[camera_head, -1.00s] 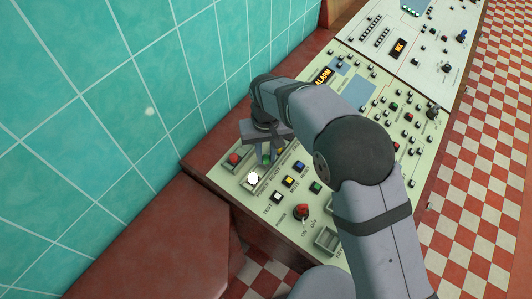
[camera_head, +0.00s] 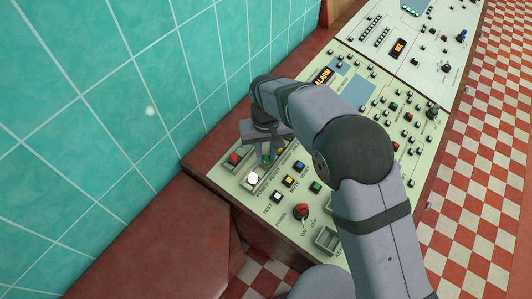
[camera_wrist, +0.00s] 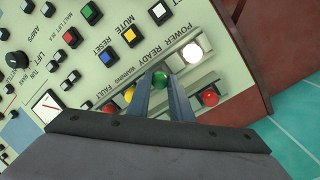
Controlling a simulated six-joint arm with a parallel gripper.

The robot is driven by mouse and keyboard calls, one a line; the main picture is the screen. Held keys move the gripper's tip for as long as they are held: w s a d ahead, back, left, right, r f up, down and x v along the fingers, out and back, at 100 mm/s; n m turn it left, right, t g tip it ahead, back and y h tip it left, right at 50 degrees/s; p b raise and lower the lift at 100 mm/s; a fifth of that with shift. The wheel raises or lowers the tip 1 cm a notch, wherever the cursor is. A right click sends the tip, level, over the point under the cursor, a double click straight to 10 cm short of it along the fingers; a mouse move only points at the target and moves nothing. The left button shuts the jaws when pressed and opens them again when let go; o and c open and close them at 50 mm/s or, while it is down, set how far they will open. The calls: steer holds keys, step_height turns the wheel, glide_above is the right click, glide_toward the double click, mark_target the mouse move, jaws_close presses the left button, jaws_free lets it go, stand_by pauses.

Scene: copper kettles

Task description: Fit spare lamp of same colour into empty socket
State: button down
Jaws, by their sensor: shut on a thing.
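My gripper (camera_wrist: 165,85) points down at the panel, shut on a small green lamp (camera_wrist: 161,79) at its fingertips. The lamp is over the READY place of the lamp strip, between the lit white POWER lamp (camera_wrist: 192,52) and the yellow WARNING lamp (camera_wrist: 129,94). I cannot tell whether it touches the socket, which is hidden. The red FAULT lamp (camera_wrist: 108,107) is farther along the strip. A red spare lamp (camera_wrist: 209,98) sits in a separate holder beside my fingers. In the head view my gripper (camera_head: 266,157) is behind the white lamp (camera_head: 253,178).
Square push buttons, including a yellow one (camera_wrist: 130,37), stand beside the strip. A red knob (camera_head: 302,210) and a dial meter (camera_wrist: 46,105) are on the same panel. A teal tiled wall (camera_head: 110,110) rises to the left. A brown ledge (camera_head: 210,165) borders the panel.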

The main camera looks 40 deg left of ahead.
steer(key=shift+f+b, duration=0.45)
steer(key=shift+f, duration=0.35)
stand_by(0.6)
steer(key=c, duration=1.5)
jaws_free()
steer(key=shift+r, duration=0.1)
steer(key=shift+r+p, duration=3)
steer(key=shift+r, duration=0.95)
